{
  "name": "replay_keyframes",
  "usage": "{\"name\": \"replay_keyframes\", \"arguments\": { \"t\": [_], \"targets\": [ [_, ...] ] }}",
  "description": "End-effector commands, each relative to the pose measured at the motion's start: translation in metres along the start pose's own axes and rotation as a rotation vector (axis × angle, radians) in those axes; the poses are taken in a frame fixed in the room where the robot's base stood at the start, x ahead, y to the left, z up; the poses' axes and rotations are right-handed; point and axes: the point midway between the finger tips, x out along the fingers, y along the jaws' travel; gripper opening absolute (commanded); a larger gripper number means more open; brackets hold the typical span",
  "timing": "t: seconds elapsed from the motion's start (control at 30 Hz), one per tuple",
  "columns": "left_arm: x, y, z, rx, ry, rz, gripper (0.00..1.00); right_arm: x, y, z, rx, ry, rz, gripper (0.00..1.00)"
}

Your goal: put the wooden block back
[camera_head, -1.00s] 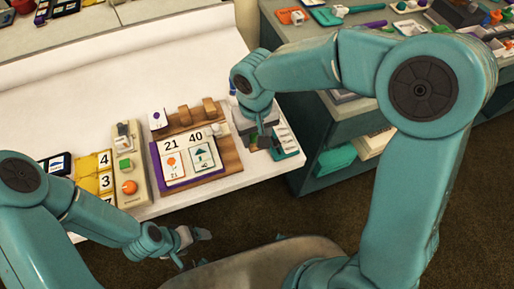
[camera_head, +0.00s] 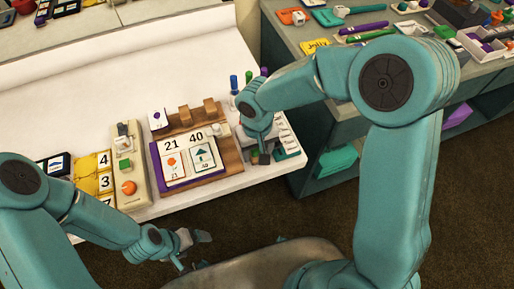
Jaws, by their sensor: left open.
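Two tan wooden blocks, one at the left (camera_head: 184,116) and one at the right (camera_head: 210,106), stand at the back of a brown wooden board (camera_head: 229,157) on the white table. I cannot tell which one the task means. My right gripper (camera_head: 262,157) points down at the board's right end, beside a small pale rack. My wrist hides most of it, so its opening and anything between its fingers cannot be made out. My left gripper (camera_head: 196,243) is open and empty, off the table's front edge, well apart from the blocks.
A purple-edged panel with cards 21 and 40 (camera_head: 188,160) lies on the board. Left of it are a beige box with an orange ball (camera_head: 129,187) and yellow number cards (camera_head: 93,176). Blue and green markers (camera_head: 248,77) stand behind my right wrist. A teal cabinet (camera_head: 307,165) stands to the right.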

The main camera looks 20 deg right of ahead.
Motion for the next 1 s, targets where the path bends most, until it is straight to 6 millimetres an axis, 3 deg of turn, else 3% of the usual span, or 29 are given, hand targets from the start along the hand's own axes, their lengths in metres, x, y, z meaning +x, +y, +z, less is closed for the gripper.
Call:
{"name": "replay_keyframes", "arguments": {
  "t": [0.37,0.8,1.0],
  "targets": [
    [-0.005,0.002,0.000,0.000,0.001,0.000,0.86,-0.012,0.000,-0.001,0.001,0.003,0.000,0.57],
    [-0.011,0.004,0.000,0.000,0.000,0.000,0.86,-0.106,0.000,-0.001,0.000,0.004,0.000,0.57],
    [-0.012,0.004,0.000,0.000,0.000,0.000,0.86,-0.123,0.000,0.000,0.000,0.001,-0.001,0.57]
  ]
}}
